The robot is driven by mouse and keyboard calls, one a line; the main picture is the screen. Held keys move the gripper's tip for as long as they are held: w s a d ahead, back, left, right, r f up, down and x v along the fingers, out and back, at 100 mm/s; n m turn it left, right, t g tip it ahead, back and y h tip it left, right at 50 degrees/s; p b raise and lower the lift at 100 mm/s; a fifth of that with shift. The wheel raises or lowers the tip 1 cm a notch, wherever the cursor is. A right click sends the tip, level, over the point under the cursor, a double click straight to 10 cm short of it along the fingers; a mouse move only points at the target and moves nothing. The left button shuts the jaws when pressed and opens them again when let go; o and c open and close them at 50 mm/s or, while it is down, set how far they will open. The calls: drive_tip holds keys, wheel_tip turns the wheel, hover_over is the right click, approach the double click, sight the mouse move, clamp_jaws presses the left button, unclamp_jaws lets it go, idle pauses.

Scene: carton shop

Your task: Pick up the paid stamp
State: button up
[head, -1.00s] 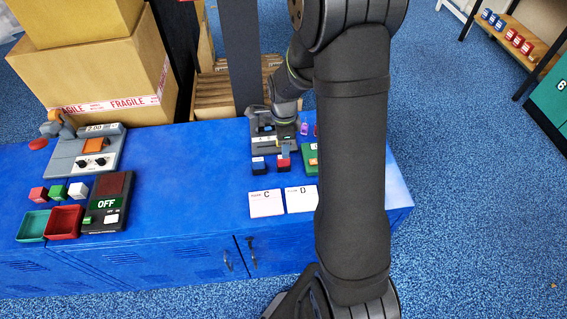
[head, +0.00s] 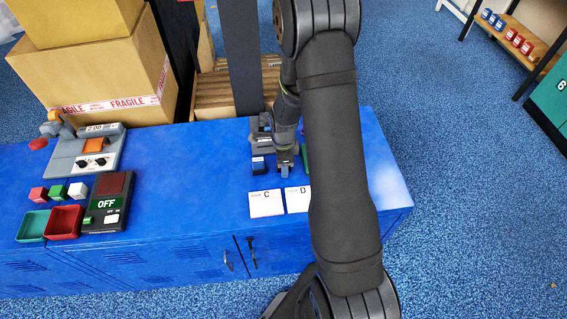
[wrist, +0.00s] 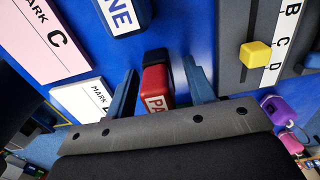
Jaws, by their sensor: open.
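The paid stamp (wrist: 157,84), red with a dark top and a white label reading "PA", stands on the blue bench in the wrist view. My gripper (wrist: 163,88) is open, with one finger on each side of the stamp. A little space shows beside it, and I cannot tell whether either finger touches it. In the head view my gripper (head: 285,168) is low over the bench and hides the stamp.
A blue stamp (head: 258,165) stands close on the left. Cards marked C (head: 266,204) and D (head: 298,200) lie in front. A grey slider panel (wrist: 240,60) with a yellow knob (wrist: 256,54) is nearby. A green object (head: 306,160) is partly hidden behind my arm.

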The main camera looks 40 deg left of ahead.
drive_tip(key=shift+c, duration=0.2)
clamp_jaws()
drive_tip(key=shift+r, duration=0.15)
drive_tip(key=shift+r, duration=0.55)
wheel_tip(320, 180, up, 2)
drive_tip(key=shift+r, duration=0.25)
drive_tip(key=w+d+r, duration=0.3)
drive_tip(key=d+r, duration=0.4)
drive_tip(key=d, duration=0.4)
drive_tip(key=shift+w, duration=0.3)
drive_tip(key=shift+d, duration=0.1)
